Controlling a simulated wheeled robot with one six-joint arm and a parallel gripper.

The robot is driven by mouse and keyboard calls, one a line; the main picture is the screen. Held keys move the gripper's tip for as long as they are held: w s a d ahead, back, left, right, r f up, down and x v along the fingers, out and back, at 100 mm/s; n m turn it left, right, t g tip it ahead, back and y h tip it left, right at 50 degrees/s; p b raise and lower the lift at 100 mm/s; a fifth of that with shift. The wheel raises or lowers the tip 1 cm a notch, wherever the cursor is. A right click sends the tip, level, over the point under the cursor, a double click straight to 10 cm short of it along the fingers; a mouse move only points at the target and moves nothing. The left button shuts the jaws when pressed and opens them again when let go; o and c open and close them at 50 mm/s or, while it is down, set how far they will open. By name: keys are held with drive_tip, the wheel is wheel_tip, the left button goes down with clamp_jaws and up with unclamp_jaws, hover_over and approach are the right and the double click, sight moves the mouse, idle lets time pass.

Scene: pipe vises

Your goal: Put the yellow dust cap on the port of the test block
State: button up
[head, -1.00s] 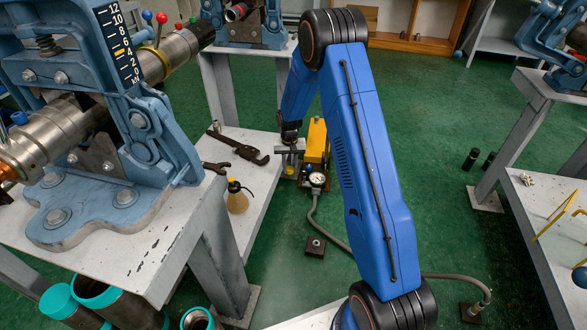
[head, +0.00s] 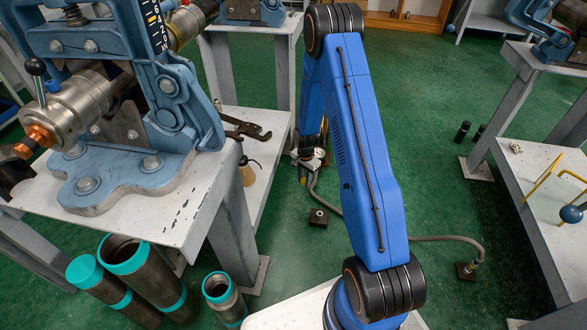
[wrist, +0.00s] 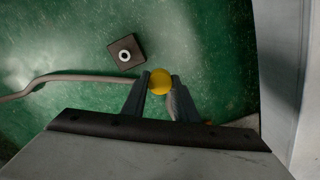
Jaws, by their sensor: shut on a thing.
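The yellow dust cap (wrist: 160,80) shows as a round yellow disc between the tips of my gripper (wrist: 160,86) in the wrist view. The gripper is shut on it. The test block (wrist: 118,45) is a dark square block on the green floor, with a pale ring-shaped port on top. In the wrist view it lies up and left of the cap, apart from it. In the head view the test block (head: 318,219) stands on the floor left of my blue arm. My gripper is small and unclear there, beyond the block.
A grey hose (head: 440,238) runs over the floor behind my arm to a small fitting (head: 466,270). The bench with the blue vise (head: 130,180) stands at left, with teal-ended pipes (head: 140,270) below it. Another bench (head: 545,200) is at right.

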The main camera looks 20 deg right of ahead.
drive_tip(key=s+d+f+m, duration=0.5)
drive_tip(key=s+f+m, duration=0.2)
drive_tip(key=s+m, duration=0.1)
drive_tip(key=shift+s+f+m, duration=0.35)
drive_tip(key=shift+f+m, duration=0.05)
drive_tip(key=shift+m, duration=0.1)
drive_tip(key=shift+f, duration=2.85)
drive_tip(key=shift+f, duration=1.3)
drive_tip(key=o, duration=1.1)
wheel_tip(320, 180, up, 17)
drive_tip(key=shift+r, duration=0.15)
